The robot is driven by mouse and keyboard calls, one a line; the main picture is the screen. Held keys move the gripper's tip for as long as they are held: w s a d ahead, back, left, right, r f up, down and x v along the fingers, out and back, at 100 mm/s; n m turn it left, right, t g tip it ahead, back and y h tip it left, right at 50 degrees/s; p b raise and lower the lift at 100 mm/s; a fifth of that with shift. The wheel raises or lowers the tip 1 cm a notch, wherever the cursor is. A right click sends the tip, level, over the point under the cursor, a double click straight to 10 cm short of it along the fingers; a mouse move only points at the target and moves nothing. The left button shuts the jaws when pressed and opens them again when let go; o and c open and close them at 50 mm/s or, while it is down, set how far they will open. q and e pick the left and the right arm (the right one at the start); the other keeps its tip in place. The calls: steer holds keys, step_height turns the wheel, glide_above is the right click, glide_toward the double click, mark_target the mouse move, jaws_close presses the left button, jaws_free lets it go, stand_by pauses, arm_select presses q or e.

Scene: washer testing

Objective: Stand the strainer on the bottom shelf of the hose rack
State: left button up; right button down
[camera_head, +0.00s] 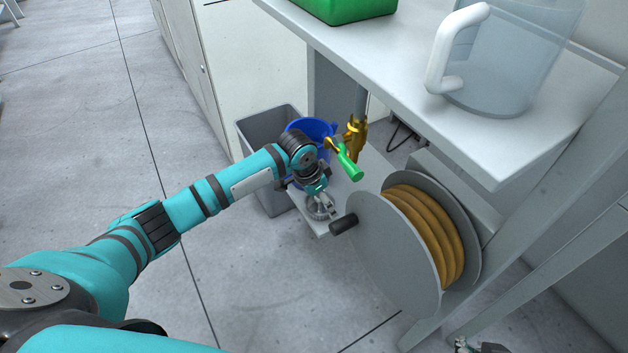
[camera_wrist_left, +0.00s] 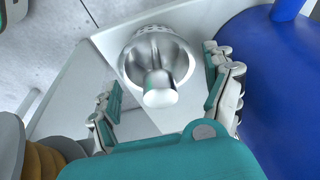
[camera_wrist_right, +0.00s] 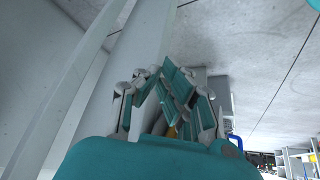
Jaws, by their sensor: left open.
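The strainer (camera_wrist_left: 150,50) is a metal cup with a perforated rim and a rounded knob in its middle. In the left wrist view it is on the pale bottom shelf (camera_wrist_left: 185,118), close to the shelf's edge. In the head view the strainer (camera_head: 317,212) is partly hidden below my left gripper (camera_head: 322,204). In the left wrist view my left gripper (camera_wrist_left: 163,90) is open, its fingers on either side of the strainer with visible gaps. The hose rack holds a reel (camera_head: 385,250) with brown hose. My right gripper (camera_wrist_right: 170,95) shows its fingers close together; nothing clearly held.
A blue container (camera_head: 312,127) stands close behind my left gripper, and a grey bin (camera_head: 268,122) is to its left. A brass valve with a green handle (camera_head: 347,163) is close by. The upper shelf (camera_head: 375,62) carries a clear jug (camera_head: 515,55) and a green box (camera_head: 340,8).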

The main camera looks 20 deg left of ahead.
mark_target(313, 207)
arm_select(q)
steer(key=p+v, duration=0.1)
steer(key=v, duration=0.2)
steer(key=shift+r, duration=0.35)
steer(key=p+v, duration=0.2)
steer(key=v, duration=0.4)
arm_select(e)
steer(key=s+g, duration=0.1)
steer(key=s, duration=0.1)
steer(key=s+d+g, duration=0.1)
steer(key=s, duration=0.1)
steer(key=shift+s+d+g+h, duration=0.2)
steer(key=shift+s+g+h, duration=0.1)
steer(key=shift+s, duration=0.05)
arm_select(q)
steer(key=shift+s+a, duration=0.1)
